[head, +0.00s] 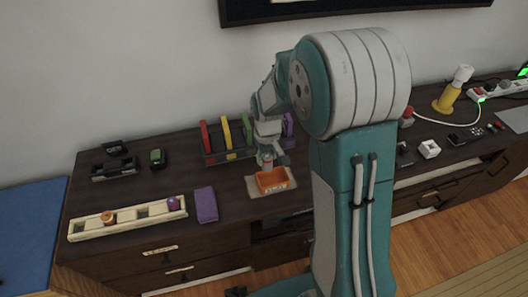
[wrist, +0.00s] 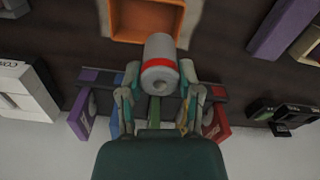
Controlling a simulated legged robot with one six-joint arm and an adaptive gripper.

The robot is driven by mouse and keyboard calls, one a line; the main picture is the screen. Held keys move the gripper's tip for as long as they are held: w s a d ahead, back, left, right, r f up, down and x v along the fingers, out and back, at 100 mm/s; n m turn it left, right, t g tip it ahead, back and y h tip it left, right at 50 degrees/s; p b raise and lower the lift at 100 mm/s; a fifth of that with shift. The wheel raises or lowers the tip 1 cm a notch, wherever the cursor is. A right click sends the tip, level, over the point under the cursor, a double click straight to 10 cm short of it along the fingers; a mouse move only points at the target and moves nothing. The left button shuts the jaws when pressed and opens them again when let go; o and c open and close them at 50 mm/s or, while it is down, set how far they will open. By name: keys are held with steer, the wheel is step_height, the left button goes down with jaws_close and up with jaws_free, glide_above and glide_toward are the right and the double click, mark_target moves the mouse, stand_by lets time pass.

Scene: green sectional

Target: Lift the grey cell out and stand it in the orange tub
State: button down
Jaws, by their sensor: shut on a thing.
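The grey cell (wrist: 160,62), a cylinder with a red band, is between the fingers of my gripper (wrist: 160,88) in the wrist view. My gripper is shut on it, and its near round end with a small hole faces the camera. In the head view my gripper (head: 269,153) is just above and behind the orange tub (head: 276,187), and the cell is mostly hidden there. The tub is an open square box on a light mat; in the wrist view it (wrist: 117,22) lies just beyond the cell. Whether cell and tub touch is unclear.
A rack with upright red, yellow (head: 227,134), green and purple slabs stands behind the tub. A long cream tray (head: 127,218) with compartments and a purple block (head: 206,204) lie to the left. Black items stand at back left. A yellow lamp (head: 447,98) and cables are at right.

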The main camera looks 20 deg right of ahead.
steer(key=shift+f, duration=0.5)
steer(key=shift+a+f, duration=0.3)
steer(key=shift+f, duration=0.55)
steer(key=shift+d+f, duration=0.2)
steer(key=shift+f, duration=2.7)
steer(key=shift+c, duration=1)
jaws_free()
